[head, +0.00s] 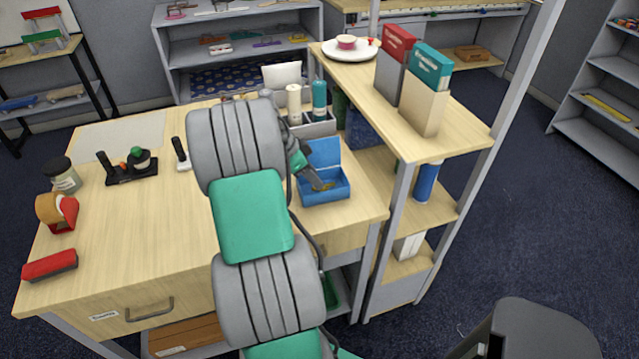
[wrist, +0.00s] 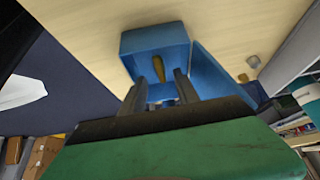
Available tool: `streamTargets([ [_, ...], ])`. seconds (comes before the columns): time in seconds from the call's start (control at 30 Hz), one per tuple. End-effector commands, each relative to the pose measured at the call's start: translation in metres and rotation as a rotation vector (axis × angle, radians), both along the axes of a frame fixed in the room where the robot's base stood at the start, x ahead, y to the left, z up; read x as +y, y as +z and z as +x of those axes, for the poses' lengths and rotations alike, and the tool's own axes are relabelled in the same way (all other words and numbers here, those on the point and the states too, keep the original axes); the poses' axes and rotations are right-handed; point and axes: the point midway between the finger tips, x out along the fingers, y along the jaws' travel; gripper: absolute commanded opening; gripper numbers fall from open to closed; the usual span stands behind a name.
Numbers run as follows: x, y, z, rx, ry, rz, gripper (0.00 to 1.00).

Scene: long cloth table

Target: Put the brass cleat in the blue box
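The blue box (head: 325,190) stands on the wooden table near its right edge, with its lid (head: 323,153) open. It also shows in the wrist view (wrist: 179,38). The brass cleat (wrist: 156,90) is a small elongated yellow-brown piece within the box's outline, between my fingers; a bit of it shows in the head view (head: 328,186). My gripper (wrist: 160,82) points into the box, its two dark fingers apart with gaps beside the cleat. I cannot tell whether the cleat rests on the box floor. My gripper (head: 318,182) partly covers the box opening in the head view.
A grey tray (head: 312,129) with white and teal bottles stands behind the box. A shelf unit (head: 455,120) with books and a plate rises close on the right. A jar (head: 62,175), tape dispenser (head: 58,211) and red stapler-like item (head: 50,266) sit at the left.

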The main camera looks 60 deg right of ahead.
Motion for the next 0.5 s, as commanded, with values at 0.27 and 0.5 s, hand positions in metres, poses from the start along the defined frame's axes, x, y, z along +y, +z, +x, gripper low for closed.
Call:
streamTargets([
  [0.27,0.023,0.057,0.024,-0.002,0.001,-0.002,0.37],
  [0.5,0.032,0.071,0.032,-0.003,0.025,0.005,0.37],
])
